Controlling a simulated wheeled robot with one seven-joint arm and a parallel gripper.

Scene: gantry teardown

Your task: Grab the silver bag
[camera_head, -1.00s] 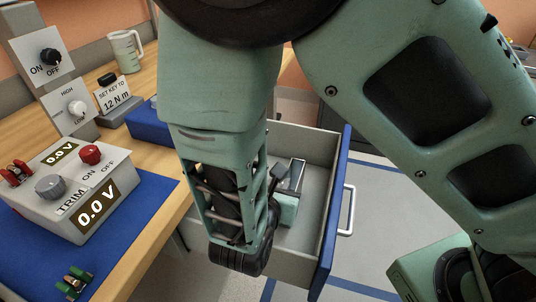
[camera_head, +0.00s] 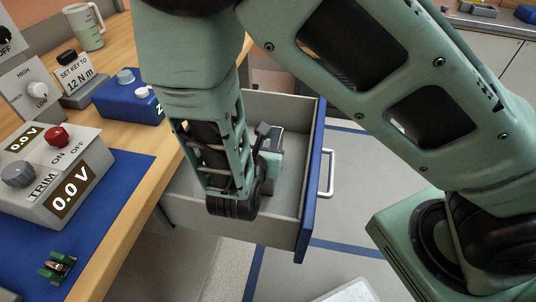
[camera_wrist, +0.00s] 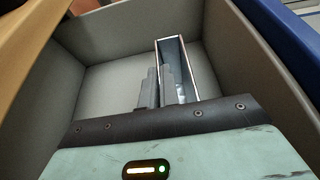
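In the wrist view a narrow open box (camera_wrist: 170,45) with a pale rim stands in the grey drawer (camera_wrist: 110,35). A small silvery patch (camera_wrist: 182,93) shows low inside the box; it may be the silver bag, but I cannot tell its shape. My gripper (camera_wrist: 158,88) has its two dark fingers close together at the box's near left side. I cannot tell whether they hold anything or touch the box wall. In the head view my gripper (camera_head: 269,160) is down in the open drawer (camera_head: 290,215), partly behind my arm. I cannot make out the bag there.
The drawer's blue front (camera_head: 314,190) with a white handle (camera_head: 327,173) is on the right. The wooden bench (camera_head: 135,150) stands left, with a blue box (camera_head: 130,97) and a control unit (camera_head: 50,175). The drawer floor left of the fingers is clear.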

